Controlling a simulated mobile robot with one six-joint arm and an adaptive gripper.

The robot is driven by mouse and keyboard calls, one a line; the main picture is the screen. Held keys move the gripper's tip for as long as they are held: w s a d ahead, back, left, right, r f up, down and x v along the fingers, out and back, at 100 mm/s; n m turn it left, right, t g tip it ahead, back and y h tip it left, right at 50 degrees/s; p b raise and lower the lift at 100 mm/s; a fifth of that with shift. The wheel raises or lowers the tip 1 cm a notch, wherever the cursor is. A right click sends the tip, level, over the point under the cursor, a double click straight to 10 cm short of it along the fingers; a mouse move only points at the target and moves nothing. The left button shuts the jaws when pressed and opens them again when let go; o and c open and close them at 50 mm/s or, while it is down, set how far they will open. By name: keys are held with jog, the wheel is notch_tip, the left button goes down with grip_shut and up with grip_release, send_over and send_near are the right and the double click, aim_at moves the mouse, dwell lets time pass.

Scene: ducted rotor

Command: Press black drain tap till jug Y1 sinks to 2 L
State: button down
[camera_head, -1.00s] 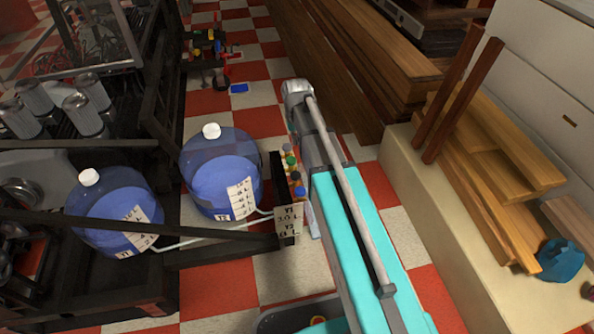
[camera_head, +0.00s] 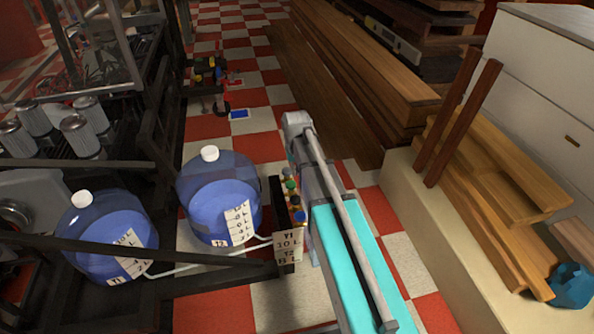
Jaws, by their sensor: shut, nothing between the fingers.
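Two blue water jugs with white caps stand in the black frame. The left jug (camera_head: 108,232) has a small tag that seems to read Y1, and the right jug (camera_head: 215,205) one that seems to read Y2. Each has a white scale strip; the exact water levels are too small to read. A black upright panel (camera_head: 277,205) right of the jugs carries several coloured taps, including a dark one that looks black (camera_head: 294,200). My turquoise arm passes just right of the taps; my gripper is hidden.
Thin pale tubes (camera_head: 205,262) run from the jugs toward the panel. A black rail (camera_head: 180,250) crosses in front of the jugs. Wooden planks (camera_head: 375,60) lie behind, and a pale ledge (camera_head: 420,215) with timber stands at right. Checkered floor shows between.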

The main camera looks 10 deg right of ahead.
aim_at(296, 196)
jog(key=shift+f+b, duration=4.95)
jog(key=shift+f, duration=0.3)
jog(key=shift+f+b, duration=0.9)
jog(key=shift+b, duration=0.05)
dwell(1.8)
